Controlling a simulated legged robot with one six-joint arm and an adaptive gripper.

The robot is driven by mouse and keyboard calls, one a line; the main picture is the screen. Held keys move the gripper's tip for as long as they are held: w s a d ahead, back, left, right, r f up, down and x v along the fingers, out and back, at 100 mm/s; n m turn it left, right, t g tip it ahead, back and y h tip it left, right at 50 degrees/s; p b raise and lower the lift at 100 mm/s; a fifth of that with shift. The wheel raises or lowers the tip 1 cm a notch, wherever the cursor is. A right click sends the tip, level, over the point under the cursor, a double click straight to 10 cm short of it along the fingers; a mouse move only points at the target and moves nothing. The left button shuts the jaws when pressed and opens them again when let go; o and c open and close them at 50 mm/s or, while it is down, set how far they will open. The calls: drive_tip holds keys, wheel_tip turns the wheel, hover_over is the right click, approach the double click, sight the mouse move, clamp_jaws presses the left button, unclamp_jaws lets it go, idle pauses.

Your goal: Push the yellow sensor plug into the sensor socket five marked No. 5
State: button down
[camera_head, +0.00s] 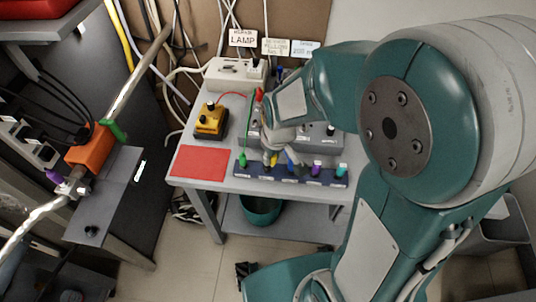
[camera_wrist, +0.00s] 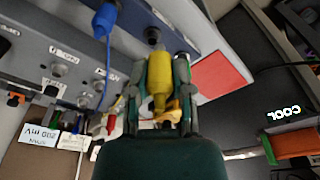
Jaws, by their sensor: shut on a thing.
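The yellow sensor plug (camera_wrist: 158,68) is between the fingers of my gripper (camera_wrist: 160,88) in the wrist view. My gripper is shut on it. The plug's front end points at a dark round socket (camera_wrist: 153,36) on the blue socket strip (camera_wrist: 183,18). The two look very close, but I cannot tell whether they touch. In the head view my gripper (camera_head: 271,156) is over the blue strip (camera_head: 256,174) at the table's front edge, between a green plug and a blue plug. Its fingers mostly hide the yellow plug there. The socket number is not readable.
A blue plug (camera_wrist: 104,20) with its cable stands close beside. Green (camera_head: 242,160), purple (camera_head: 316,168) and teal (camera_head: 341,170) plugs stand along the strip. A grey box (camera_head: 318,138) is behind. The red mat (camera_head: 199,162) and yellow-black box (camera_head: 211,121) are left.

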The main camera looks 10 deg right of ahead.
drive_tip(key=s+d+r, duration=0.1)
drive_tip(key=s+r, duration=0.4)
drive_tip(key=s, duration=0.5)
drive_tip(key=shift+d+r, duration=0.15)
drive_tip(key=shift+d, duration=0.15)
drive_tip(key=shift+w, duration=0.1)
